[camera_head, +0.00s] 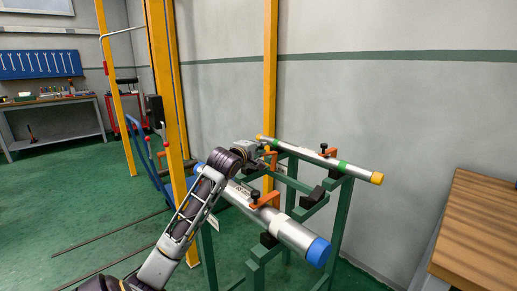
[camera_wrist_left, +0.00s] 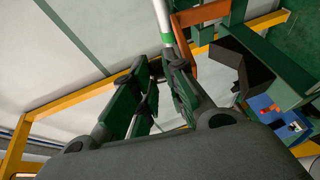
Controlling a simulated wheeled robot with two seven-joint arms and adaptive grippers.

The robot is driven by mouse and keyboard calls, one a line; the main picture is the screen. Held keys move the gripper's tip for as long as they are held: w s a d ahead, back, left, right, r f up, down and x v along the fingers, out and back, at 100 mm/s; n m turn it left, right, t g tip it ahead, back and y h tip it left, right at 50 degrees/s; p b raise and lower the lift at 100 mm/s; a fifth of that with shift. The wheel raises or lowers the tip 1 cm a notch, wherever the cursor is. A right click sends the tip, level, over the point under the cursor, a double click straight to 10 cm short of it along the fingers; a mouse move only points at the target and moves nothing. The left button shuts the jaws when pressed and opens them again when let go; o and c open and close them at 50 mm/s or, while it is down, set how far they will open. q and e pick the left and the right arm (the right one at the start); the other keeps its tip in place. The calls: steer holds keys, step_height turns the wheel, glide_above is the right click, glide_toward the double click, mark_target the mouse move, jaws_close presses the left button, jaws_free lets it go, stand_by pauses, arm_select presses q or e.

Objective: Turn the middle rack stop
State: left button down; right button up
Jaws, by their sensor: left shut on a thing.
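A green rack (camera_head: 335,222) holds two silver pipes. The rear pipe (camera_head: 300,152) has yellow ends and green bands; the front pipe (camera_head: 292,234) has blue ends. An orange rack stop (camera_head: 273,160) sits by the rear pipe, partly hidden by my left gripper (camera_head: 264,154). This gripper is shut on the stop, though its hold is partly hidden. In the left wrist view, the orange stop (camera_wrist_left: 186,46) lies at the fingertips of the gripper (camera_wrist_left: 160,66), beside the silver pipe (camera_wrist_left: 162,16). My right gripper is not in view.
Another orange stop (camera_head: 329,153) with a black knob is on the rear pipe, and one (camera_head: 265,200) is on the front pipe. A yellow post (camera_head: 270,80) stands behind the rack. A wooden-topped table (camera_head: 480,225) is at right. Green floor at left is mostly clear.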

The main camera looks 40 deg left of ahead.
arm_select(q)
steer(key=shift+s+f, duration=0.95)
steer(key=shift+f, duration=0.35)
steer(key=c, duration=1.7)
jaws_free()
steer(key=shift+c, duration=0.2)
steer(key=shift+s+r, duration=0.1)
steer(key=shift+s+r, duration=0.1)
steer(key=shift+v, duration=5.95)
